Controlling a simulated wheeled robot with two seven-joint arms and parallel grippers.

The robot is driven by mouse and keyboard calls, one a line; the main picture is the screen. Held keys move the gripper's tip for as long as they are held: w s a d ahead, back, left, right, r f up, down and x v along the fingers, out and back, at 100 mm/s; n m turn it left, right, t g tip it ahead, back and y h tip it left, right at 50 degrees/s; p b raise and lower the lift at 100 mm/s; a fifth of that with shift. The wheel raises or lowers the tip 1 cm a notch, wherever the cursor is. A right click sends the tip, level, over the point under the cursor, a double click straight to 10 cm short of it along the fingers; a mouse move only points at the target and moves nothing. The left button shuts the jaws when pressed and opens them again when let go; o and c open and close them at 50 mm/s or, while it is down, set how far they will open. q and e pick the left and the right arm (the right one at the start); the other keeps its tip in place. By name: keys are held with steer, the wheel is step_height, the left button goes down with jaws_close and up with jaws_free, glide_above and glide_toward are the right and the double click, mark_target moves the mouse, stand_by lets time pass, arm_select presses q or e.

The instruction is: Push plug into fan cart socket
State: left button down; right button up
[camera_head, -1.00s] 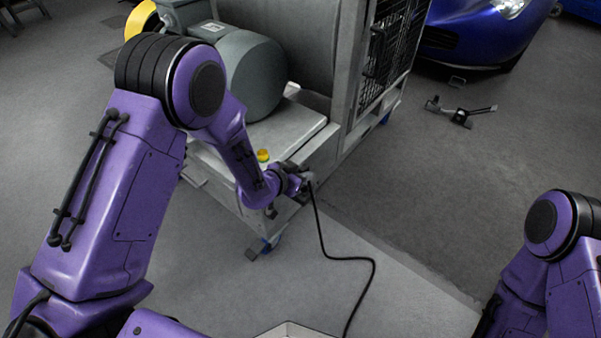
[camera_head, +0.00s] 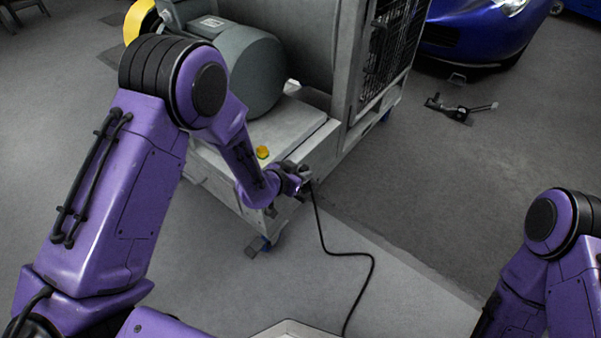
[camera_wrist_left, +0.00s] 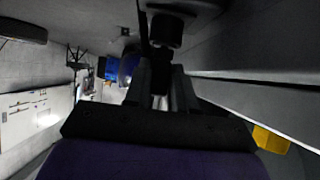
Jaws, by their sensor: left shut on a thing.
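My left gripper (camera_head: 303,181) is at the front lower right corner of the grey fan cart (camera_head: 285,125). It is shut on the plug, which is mostly hidden by the gripper in the head view. A black cable (camera_head: 326,243) hangs from it to the floor. The socket itself is hidden, so I cannot tell how far the plug is in. My right arm shows at the lower right, but its gripper is out of view.
The cart carries a grey motor (camera_head: 250,70), a yellow button (camera_head: 262,152) and a black mesh guard (camera_head: 388,45). A blue car (camera_head: 470,35) stands at the back right. A black tool-like object (camera_head: 460,110) lies on the floor. The floor right of the cart is otherwise clear.

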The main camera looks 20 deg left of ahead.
arm_select(q)
steer(key=c, duration=0.8)
jaws_free()
steer(key=shift+c, duration=0.2)
steer(key=p+v, duration=0.3)
steer(key=v, duration=0.7)
steer(key=shift+s+a+r+p, duration=0.15)
steer(key=shift+s+r+p, duration=0.05)
steer(key=shift+p, duration=0.1)
